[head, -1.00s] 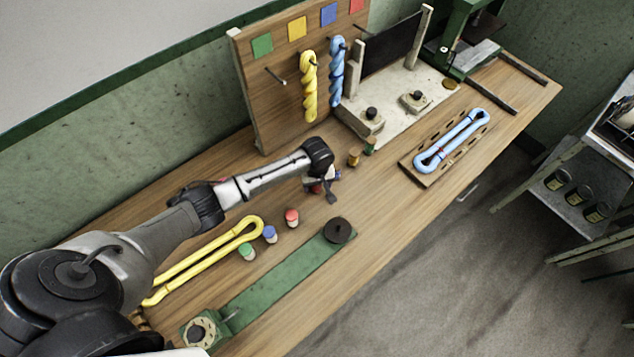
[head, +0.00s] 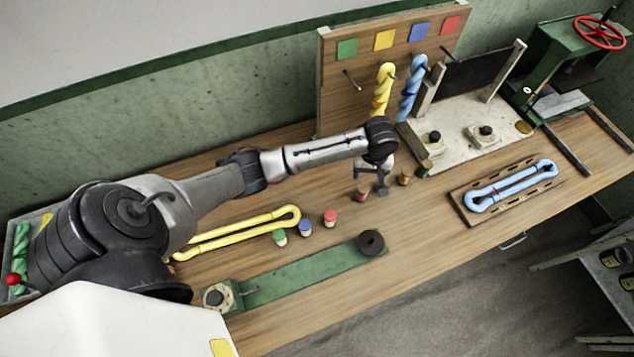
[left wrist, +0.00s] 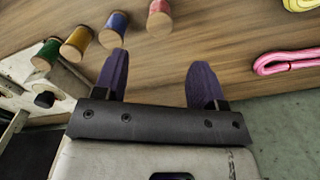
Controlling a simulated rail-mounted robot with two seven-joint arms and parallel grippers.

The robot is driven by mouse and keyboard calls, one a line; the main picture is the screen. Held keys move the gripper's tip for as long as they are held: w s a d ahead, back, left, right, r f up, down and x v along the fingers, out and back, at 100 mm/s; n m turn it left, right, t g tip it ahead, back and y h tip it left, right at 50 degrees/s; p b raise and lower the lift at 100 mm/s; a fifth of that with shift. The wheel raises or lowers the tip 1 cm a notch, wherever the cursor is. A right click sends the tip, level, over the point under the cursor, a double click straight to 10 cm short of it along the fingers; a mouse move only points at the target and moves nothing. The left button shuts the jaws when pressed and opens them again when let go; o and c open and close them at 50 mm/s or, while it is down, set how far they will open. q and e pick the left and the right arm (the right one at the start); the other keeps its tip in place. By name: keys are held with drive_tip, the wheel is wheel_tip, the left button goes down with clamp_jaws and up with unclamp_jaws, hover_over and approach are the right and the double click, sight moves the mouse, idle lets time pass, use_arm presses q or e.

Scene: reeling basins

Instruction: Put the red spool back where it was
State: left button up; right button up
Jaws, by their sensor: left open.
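The red spool (head: 361,193) stands on the table beside my left gripper (head: 376,181) in the head view, partly covered by it. In the left wrist view the red spool (left wrist: 159,18) stands at the top, beyond the fingertips. My left gripper (left wrist: 159,62) is open with nothing between its fingers. A blue spool (left wrist: 113,30), a yellow spool (left wrist: 77,43) and a green spool (left wrist: 45,55) form a row with the red one. The yellow spool (head: 404,179) and green spool (head: 424,168) also show in the head view. My right gripper is not in view.
White pieces topped green (head: 280,238), blue (head: 305,228) and red (head: 330,217) stand near a yellow skein (head: 240,232). A green strip (head: 305,275) lies in front. A peg board (head: 350,95) and a pale stand (head: 465,145) are behind. A blue skein (head: 510,187) lies right.

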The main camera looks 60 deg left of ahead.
use_arm(q)
drive_tip(key=s+d+f+m+t, duration=0.1)
drive_tip(key=s+d+f+m, duration=0.15)
drive_tip(key=s+d, duration=0.2)
drive_tip(key=s+d+f+m+h, duration=0.1)
drive_tip(key=s+d+m, duration=0.2)
drive_tip(key=s, duration=0.3)
drive_tip(key=s+d+f+m+t, duration=0.1)
drive_tip(key=s+d+f+m, duration=0.15)
drive_tip(key=s, duration=0.25)
drive_tip(key=s+r+m, duration=0.2)
drive_tip(key=s, duration=0.5)
drive_tip(key=s+r+m+t, duration=0.1)
drive_tip(key=s+r+m, duration=0.1)
drive_tip(key=s, duration=0.5)
drive_tip(key=shift+r+m+t+y, duration=0.3)
drive_tip(key=shift+r+m+y, duration=0.1)
drive_tip(key=shift+r, duration=0.1)
